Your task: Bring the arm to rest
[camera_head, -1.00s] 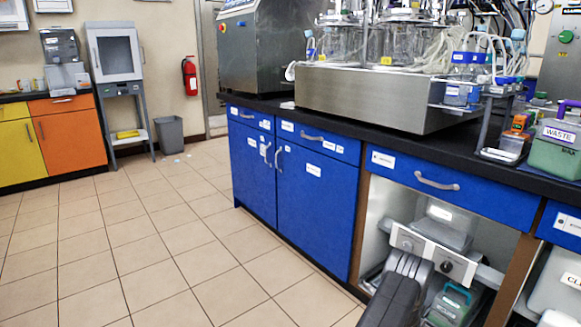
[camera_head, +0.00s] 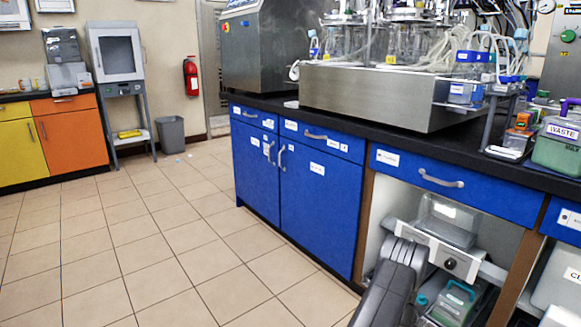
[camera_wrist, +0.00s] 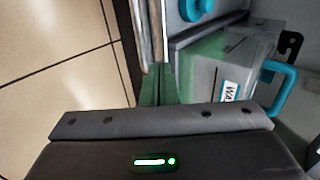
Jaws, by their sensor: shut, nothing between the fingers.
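My dark arm (camera_head: 388,290) rises from the bottom edge of the head view toward the open compartment under the counter. My gripper (camera_wrist: 158,72) shows in the wrist view with its fingers together and nothing between them. It points along the left side of a green-tinted container with a teal handle and a label partly reading "WA" (camera_wrist: 230,90). I cannot tell whether they touch. That container appears in the head view (camera_head: 458,302) low in the compartment. My gripper cannot be made out clearly in the head view.
A clear box (camera_head: 447,222) sits higher in the compartment. Blue cabinet doors (camera_head: 318,205) and a brown side panel (camera_head: 362,228) stand left of the opening. The black counter (camera_head: 420,140) overhangs above. The tiled floor (camera_head: 150,240) to the left is clear.

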